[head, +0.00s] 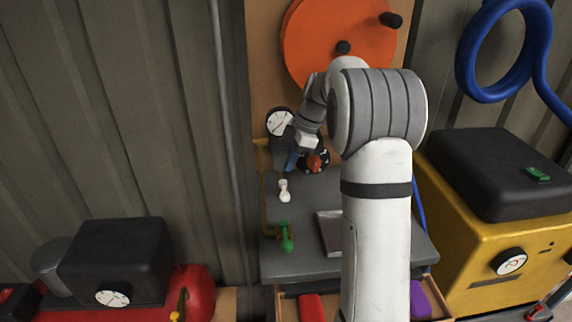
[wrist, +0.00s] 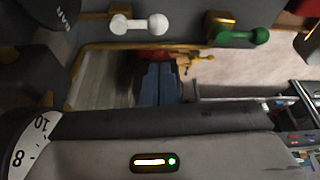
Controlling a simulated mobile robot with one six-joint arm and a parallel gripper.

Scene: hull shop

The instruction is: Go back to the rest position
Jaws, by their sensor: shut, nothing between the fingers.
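My gripper (head: 291,161) hangs below my wrist near the back of the grey bench top in the head view. Its two blue fingers (wrist: 158,83) lie side by side in the wrist view, shut with nothing between them. A white handle (head: 284,190) is just below the gripper in the head view. It also shows at the top of the wrist view (wrist: 138,25). A green handle (head: 286,238) is farther forward on the bench; it too shows in the wrist view (wrist: 240,38). No contact between gripper and handles is visible.
A white-faced gauge (head: 280,122) and a dial with a red knob (head: 314,160) flank my wrist. An orange reel (head: 335,42) hangs behind my arm. A yellow machine (head: 470,245) stands right; a red tank (head: 195,292) is low left. My arm hides part of the bench (head: 300,262).

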